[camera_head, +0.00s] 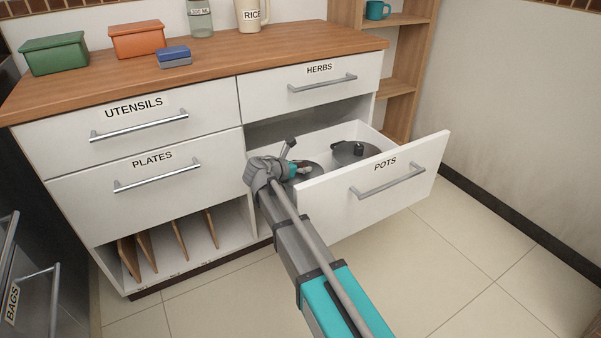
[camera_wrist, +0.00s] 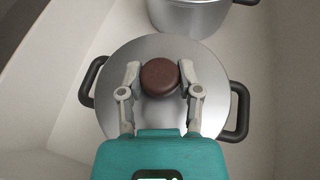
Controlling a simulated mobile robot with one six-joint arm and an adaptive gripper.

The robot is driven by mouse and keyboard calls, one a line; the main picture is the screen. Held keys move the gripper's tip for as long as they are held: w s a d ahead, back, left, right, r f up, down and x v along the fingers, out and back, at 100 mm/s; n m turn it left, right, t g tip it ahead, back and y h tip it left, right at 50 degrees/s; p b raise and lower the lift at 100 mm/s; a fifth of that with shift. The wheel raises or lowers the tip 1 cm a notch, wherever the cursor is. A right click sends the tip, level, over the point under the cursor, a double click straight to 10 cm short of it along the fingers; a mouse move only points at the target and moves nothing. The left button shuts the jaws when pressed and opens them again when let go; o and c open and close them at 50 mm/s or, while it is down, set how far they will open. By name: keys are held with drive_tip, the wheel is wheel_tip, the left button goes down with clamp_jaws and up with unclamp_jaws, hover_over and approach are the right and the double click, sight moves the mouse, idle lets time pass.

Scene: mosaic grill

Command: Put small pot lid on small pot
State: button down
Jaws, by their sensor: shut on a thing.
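In the wrist view, the small pot lid (camera_wrist: 200,65) is a round grey metal disc with a brown knob (camera_wrist: 160,76). My gripper (camera_wrist: 160,80) has its two fingers closed around the knob from both sides. The small pot shows by its black side handles (camera_wrist: 239,112) on both sides of the lid, and the lid covers its top. I cannot tell whether the lid rests on the rim or is just above it. In the head view, my gripper (camera_head: 294,170) reaches into the open POTS drawer (camera_head: 409,183), and the lid (camera_head: 309,170) is partly hidden by it.
The HERBS drawer (camera_head: 316,85) above is shut. The floor in front is clear.

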drive_tip(key=shift+f, duration=0.15)
drive_tip(key=shift+f, duration=0.1)
drive_tip(key=shift+c, duration=1.4)
unclamp_jaws()
drive_tip(key=shift+s+r, duration=0.1)
drive_tip(key=shift+r, duration=0.15)
drive_tip(key=p+v, duration=0.4)
drive_tip(key=v, duration=0.7)
drive_tip(key=shift+s+a+p, duration=0.3)
drive_tip(key=shift+r, duration=0.1)
